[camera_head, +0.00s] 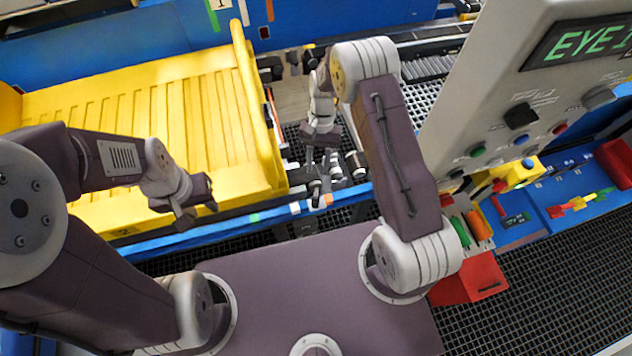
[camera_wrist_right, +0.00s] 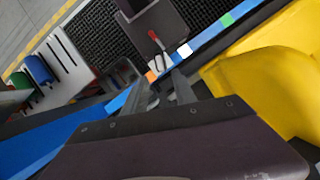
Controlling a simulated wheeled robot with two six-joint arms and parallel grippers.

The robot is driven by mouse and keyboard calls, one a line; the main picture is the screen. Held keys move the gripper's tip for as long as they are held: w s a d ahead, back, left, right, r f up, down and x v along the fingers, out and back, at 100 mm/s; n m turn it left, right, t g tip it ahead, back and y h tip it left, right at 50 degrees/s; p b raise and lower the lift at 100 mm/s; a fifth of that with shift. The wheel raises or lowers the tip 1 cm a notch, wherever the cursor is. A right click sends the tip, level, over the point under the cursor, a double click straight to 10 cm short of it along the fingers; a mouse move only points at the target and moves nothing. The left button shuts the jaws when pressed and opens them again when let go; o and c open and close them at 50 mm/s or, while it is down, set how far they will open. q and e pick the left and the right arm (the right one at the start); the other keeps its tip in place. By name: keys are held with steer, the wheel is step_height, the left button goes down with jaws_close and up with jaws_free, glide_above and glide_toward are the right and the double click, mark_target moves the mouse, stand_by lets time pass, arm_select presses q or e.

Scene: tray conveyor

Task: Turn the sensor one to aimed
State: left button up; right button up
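The panel display (camera_head: 590,42) at the upper right reads "EYE 1", its end cut off. I cannot identify sensor one or its aim for certain; small dark fittings (camera_head: 272,68) stand by the far belt edge. My right gripper (camera_head: 326,190) is low over the blue rail in front of the yellow tray.
The large yellow tray (camera_head: 245,95) fills the left. The blue rail (camera_head: 230,222) carries green, white and orange marks. The grey control panel (camera_head: 500,100) has several knobs and buttons. Dark mesh floor (camera_head: 545,270) lies lower right.

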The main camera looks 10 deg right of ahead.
mark_target(316, 191)
steer(key=p+x, duration=0.2)
steer(key=x, duration=0.7)
steer(key=shift+s+f, duration=0.15)
steer(key=shift+s, duration=0.05)
jaws_close()
